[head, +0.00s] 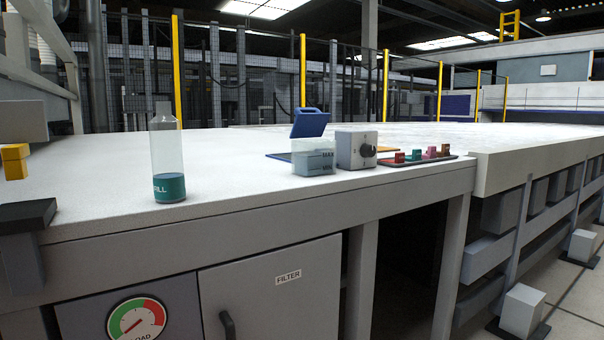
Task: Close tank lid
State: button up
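A small clear tank (313,160) with blue-grey liquid and level marks stands near the front edge of the white worktop. Its blue lid (310,123) is raised, standing open and tilted above the back of the tank. My gripper is not in view, so its state and its place relative to the lid do not show.
A clear bottle (168,160) with a teal label stands to the left. The worktop (240,165) between bottle and tank is clear. A cabinet door marked FILTER (275,300) is below.

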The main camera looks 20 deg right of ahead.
aim_at(308, 122)
jog(key=i+j+z, duration=0.65)
jog(key=i, duration=0.2)
